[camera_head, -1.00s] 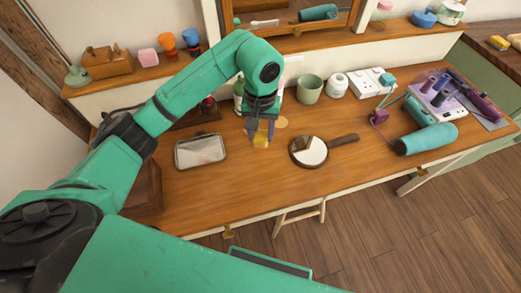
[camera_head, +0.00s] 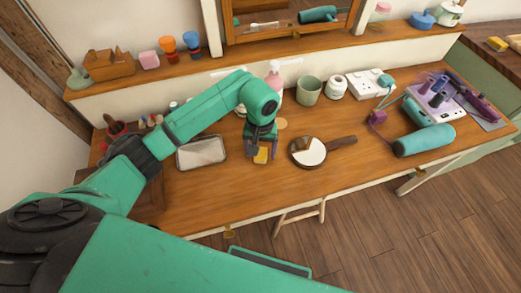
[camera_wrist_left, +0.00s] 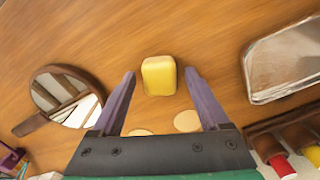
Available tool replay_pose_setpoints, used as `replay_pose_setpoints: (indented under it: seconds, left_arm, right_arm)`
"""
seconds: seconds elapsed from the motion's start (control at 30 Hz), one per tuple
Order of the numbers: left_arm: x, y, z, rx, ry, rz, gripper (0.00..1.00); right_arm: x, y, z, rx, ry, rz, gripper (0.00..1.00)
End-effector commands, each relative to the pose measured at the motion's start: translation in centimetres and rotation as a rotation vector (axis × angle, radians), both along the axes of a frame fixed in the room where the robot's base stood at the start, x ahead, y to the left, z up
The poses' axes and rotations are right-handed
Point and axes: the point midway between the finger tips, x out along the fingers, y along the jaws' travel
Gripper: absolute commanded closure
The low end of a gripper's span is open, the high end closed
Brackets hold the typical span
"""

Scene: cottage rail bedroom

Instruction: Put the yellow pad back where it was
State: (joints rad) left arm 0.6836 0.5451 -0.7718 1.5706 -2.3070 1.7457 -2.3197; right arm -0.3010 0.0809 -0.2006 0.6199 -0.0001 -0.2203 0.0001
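The yellow pad (camera_head: 262,156) appears to rest on the wooden dresser top, between the silver tray and the round hand mirror. My left gripper (camera_head: 262,151) is right above it with its fingers pointing down. In the left wrist view the yellow pad (camera_wrist_left: 159,76) sits between the purple fingertips (camera_wrist_left: 160,74), with a narrow gap on each side, so the gripper is open. Two pale round discs (camera_wrist_left: 187,121) lie on the wood near it; one pale disc (camera_head: 281,123) shows in the head view behind the gripper. My right gripper is not in view.
The silver tray (camera_head: 202,152) is left of the pad and the hand mirror (camera_head: 307,151) right of it. A green cup (camera_head: 309,91), a pink bottle (camera_head: 273,80) and a white jar (camera_head: 336,86) stand behind. A teal cylinder (camera_head: 425,140) lies far right. The front strip is clear.

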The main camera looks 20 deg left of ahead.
Motion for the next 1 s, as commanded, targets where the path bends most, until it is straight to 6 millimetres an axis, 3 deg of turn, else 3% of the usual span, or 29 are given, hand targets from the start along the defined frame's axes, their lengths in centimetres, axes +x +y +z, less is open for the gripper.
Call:
replay_pose_setpoints:
  seconds: [0.27,0.37,0.7,0.83,1.0]
  left_arm:
    - [0.1,0.0,0.8,0.000,-0.003,0.000,0.22]
    - [0.2,0.0,2.4,0.000,-0.008,-0.002,0.22]
    - [0.2,0.0,10.8,0.000,-0.005,0.000,0.22]
    - [0.1,0.0,12.1,0.000,-0.001,0.000,0.22]
    - [0.0,0.0,12.4,0.000,0.000,0.000,0.22]
  right_arm:
    - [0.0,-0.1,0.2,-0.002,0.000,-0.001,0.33]
    - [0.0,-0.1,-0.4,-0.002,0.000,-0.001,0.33]
    - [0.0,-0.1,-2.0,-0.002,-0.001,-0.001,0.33]
    - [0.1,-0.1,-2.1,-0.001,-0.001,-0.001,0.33]
    - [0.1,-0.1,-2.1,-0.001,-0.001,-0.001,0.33]
